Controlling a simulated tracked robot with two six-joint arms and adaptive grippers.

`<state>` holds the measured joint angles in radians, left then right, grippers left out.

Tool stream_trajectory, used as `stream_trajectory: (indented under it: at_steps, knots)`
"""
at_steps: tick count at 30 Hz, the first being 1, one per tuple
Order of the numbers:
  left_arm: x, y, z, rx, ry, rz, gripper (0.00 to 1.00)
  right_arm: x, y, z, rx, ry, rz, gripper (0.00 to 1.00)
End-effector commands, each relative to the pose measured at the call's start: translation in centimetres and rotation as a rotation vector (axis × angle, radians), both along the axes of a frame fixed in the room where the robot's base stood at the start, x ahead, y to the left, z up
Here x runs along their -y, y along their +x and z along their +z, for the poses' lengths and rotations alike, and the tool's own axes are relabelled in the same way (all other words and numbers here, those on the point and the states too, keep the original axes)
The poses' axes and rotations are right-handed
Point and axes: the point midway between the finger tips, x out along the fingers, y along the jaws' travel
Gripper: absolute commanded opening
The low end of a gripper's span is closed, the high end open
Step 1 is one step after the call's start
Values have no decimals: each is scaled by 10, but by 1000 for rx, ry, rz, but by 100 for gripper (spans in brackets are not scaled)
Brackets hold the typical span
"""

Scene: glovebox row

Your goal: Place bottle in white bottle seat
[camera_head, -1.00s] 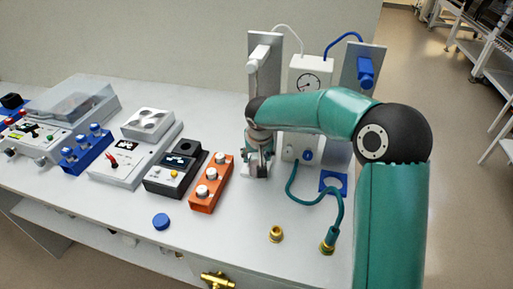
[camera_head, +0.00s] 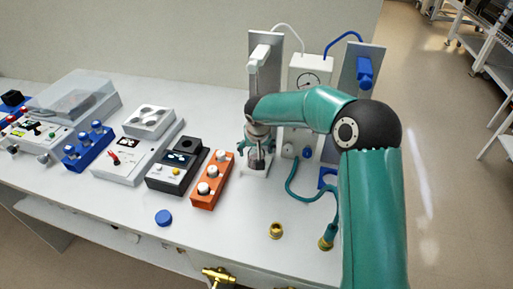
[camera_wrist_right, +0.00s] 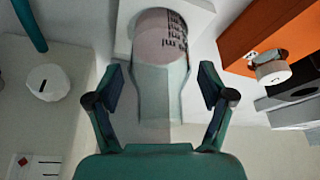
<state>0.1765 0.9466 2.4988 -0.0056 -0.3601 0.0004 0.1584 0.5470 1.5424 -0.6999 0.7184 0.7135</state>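The clear bottle (camera_wrist_right: 163,85), with pinkish contents and dark ml markings, is between the fingers of my right gripper (camera_wrist_right: 162,88) in the right wrist view. The fingers are spread, with a gap on both sides of the bottle. In the head view my right gripper (camera_head: 258,146) is over the white bottle seat (camera_head: 254,172), below the white nozzle stand. The bottle's lower end is at the white seat (camera_wrist_right: 195,20); the exact contact is hard to see. The blue seat (camera_head: 327,177) is partly hidden by my right arm. My left gripper is out of view.
An orange block with knobs (camera_head: 211,181) stands close to the left of the white seat. A teal hose (camera_head: 302,197) and a brass fitting (camera_head: 276,230) are to the right and front. A blue cap (camera_head: 163,217) lies on the open front of the bench.

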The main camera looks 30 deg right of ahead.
Motion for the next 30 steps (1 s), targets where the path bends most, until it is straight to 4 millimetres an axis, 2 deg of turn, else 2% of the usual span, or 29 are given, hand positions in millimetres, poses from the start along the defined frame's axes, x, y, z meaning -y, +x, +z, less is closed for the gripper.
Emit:
stream_trajectory:
  at_steps: [8, 13, 17, 24, 30]
  knots:
    - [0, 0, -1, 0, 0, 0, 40, 0, 1, 4, 7, -2, 0, 81]
    - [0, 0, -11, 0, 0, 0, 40, -3, -4, 14, 9, -3, -1, 81]
    - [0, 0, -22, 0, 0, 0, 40, -13, -23, 11, 8, -4, 1, 81]
    - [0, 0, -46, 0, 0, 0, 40, -37, -69, 11, 9, -4, 3, 81]
    - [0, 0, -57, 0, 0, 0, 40, -52, -97, 13, 10, -3, 2, 81]
